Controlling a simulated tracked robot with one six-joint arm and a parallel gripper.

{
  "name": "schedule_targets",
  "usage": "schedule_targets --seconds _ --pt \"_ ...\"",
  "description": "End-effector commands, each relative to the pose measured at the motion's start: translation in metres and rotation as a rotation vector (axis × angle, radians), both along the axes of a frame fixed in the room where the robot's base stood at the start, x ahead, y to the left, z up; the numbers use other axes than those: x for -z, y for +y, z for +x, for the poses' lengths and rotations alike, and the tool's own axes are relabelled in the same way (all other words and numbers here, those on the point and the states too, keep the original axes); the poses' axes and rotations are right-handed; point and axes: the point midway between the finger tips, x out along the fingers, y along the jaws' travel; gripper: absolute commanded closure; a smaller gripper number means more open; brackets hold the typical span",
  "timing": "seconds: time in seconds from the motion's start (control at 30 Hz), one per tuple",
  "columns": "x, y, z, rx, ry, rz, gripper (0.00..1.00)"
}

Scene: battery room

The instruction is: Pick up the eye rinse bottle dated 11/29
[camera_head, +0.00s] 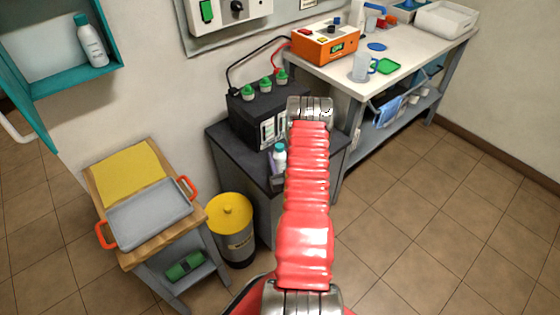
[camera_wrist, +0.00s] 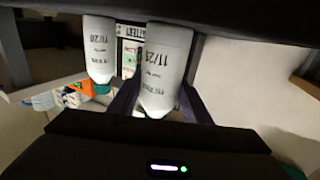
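The wrist view looks inverted, with two white bottles cap-down. The bottle reading 11/29 (camera_wrist: 163,65) is right of the middle, its teal cap partly hidden. A second bottle (camera_wrist: 98,48) is at its left; its date looks like 11/20 or 11/26. In the head view, one white bottle with a teal cap (camera_head: 279,157) shows left of my red arm; its date is unreadable. My gripper is hidden there behind the arm.
Another teal-capped bottle (camera_head: 92,42) stands in the teal wall cabinet (camera_head: 72,87). A black battery (camera_head: 250,120) sits on the dark cabinet (camera_head: 228,152). Left are a yellow-lidded bin (camera_head: 230,213) and a grey tray (camera_head: 150,213). The white bench (camera_head: 425,52) stands right; floor is clear.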

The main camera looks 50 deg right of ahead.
Motion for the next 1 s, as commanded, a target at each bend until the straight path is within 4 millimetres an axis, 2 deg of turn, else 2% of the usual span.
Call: schedule_targets --seconds 0.07,0.43,0.77,1.0 --pt "0.000 0.000 0.000 0.000 0.000 0.000 0.62" --pt "0.000 0.000 0.000 0.000 0.000 0.000 0.88" --pt "-0.003 -0.001 0.000 0.001 -0.001 -0.002 0.89" --pt "-0.019 -0.001 0.000 0.001 -0.002 -0.003 0.89"
